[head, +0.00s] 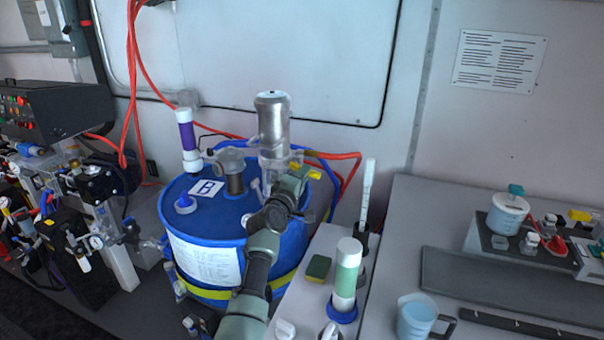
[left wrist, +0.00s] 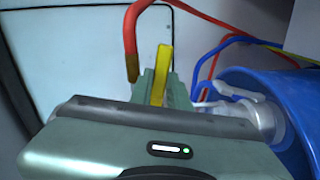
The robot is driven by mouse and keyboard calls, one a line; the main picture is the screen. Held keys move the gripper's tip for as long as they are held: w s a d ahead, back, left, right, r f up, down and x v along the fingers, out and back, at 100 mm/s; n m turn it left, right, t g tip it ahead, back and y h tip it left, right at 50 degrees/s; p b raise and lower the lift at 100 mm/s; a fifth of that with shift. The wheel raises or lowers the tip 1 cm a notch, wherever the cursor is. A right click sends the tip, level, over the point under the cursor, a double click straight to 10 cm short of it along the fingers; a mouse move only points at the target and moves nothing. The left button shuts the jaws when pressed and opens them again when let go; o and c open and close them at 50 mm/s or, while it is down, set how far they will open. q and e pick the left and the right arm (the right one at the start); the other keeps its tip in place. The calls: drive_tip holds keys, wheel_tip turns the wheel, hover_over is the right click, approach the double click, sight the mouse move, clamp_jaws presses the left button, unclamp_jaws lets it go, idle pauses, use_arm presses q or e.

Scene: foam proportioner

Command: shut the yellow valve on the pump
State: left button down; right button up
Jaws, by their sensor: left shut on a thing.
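The pump (head: 273,122) is a silver upright cylinder with grey and clear fittings on top of a blue drum (head: 225,222) marked B. The yellow valve (head: 313,174) shows at the pump's right side, partly hidden by my left gripper (head: 298,176). In the left wrist view the yellow valve handle (left wrist: 163,68) stands upright between the green fingers of my left gripper (left wrist: 155,88), which is shut on it. The valve's body is hidden behind the gripper. The blue drum also shows at the right of that view (left wrist: 285,92). My right gripper is not in view.
Red hoses (head: 343,157) and a blue hose (head: 333,190) run close behind and right of the pump. A white and purple bottle (head: 187,138) stands left of it. Crowded equipment fills the left.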

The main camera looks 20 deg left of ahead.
use_arm(q)
drive_tip(key=shift+r+n+p, duration=0.4)
drive_tip(key=shift+n+p, duration=0.1)
drive_tip(key=shift+n, duration=0.7)
drive_tip(key=c, duration=1.3)
unclamp_jaws()
drive_tip(key=shift+c, duration=0.2)
drive_tip(key=shift+s, duration=0.1)
drive_tip(key=s, duration=0.7)
drive_tip(key=shift+s+a+b, duration=0.15)
drive_tip(key=shift+s+b, duration=0.15)
drive_tip(key=shift+b, duration=0.1)
